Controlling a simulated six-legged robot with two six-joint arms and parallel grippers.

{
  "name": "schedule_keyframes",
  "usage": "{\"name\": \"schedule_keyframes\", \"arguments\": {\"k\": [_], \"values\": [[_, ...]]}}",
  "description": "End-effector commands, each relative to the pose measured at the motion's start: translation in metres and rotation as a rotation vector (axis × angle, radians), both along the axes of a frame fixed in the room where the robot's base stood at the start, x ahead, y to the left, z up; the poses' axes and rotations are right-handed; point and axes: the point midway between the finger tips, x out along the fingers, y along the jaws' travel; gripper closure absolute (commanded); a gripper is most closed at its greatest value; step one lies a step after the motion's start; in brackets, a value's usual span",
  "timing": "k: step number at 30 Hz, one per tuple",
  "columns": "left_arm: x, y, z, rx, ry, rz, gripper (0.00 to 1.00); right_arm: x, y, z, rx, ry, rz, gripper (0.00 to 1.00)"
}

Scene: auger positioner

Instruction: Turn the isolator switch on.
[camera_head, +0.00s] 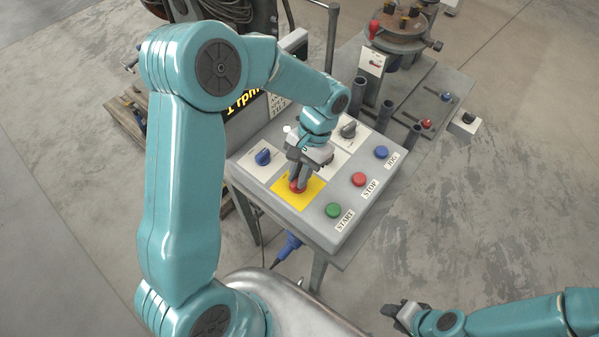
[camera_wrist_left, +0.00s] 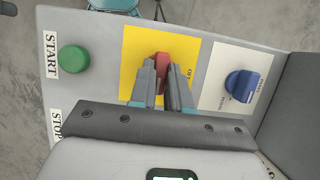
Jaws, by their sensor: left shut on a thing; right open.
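The isolator switch is a red knob (camera_head: 297,186) on a yellow plate (camera_head: 311,194) on the grey control panel. My left gripper (camera_head: 299,181) reaches down from above and is shut on the red knob. In the left wrist view the red knob (camera_wrist_left: 163,68) shows between the two fingers (camera_wrist_left: 162,85), with lettering beside it on the yellow plate (camera_wrist_left: 135,50). The fingers hide part of the knob. My right gripper (camera_head: 397,311) is open and empty at the lower right, away from the panel.
The panel also bears a blue selector knob (camera_head: 263,157), a green START button (camera_head: 333,210), a red STOP button (camera_head: 359,179) and a blue JOG button (camera_head: 381,152). A black display (camera_head: 245,104) stands behind. A machine with a round table (camera_head: 400,32) is at the back right.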

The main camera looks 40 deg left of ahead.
Motion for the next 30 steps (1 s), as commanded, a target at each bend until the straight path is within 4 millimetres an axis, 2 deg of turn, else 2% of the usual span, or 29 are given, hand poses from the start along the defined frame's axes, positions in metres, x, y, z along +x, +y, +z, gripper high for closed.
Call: {"name": "schedule_keyframes", "arguments": {"k": [9, 10, 12, 23, 26, 30], "values": [[0.001, 0.0, 0.001, -0.001, -0.005, -0.005, 1.0, 0.0, 0.0, 0.0, 0.0, 0.0, 0.0, 0.57], [0.001, 0.0, 0.001, -0.001, -0.005, -0.005, 0.77, 0.0, 0.0, 0.0, 0.0, 0.0, 0.0, 0.57], [0.001, 0.0, 0.0, 0.0, -0.004, -0.004, 0.57, 0.0, 0.0, 0.0, 0.0, 0.0, 0.0, 0.57], [0.003, 0.0, 0.004, 0.001, -0.004, -0.003, 0.57, 0.0, 0.0, -0.001, 0.0, 0.0, 0.0, 0.57], [0.009, -0.001, 0.017, 0.0, -0.006, -0.004, 0.57, 0.0, 0.0, -0.002, 0.0, 0.0, 0.0, 0.57], [0.022, -0.002, 0.048, 0.0, -0.009, -0.004, 0.57, 0.0, 0.0, -0.005, 0.0, 0.0, 0.0, 0.57]]}}
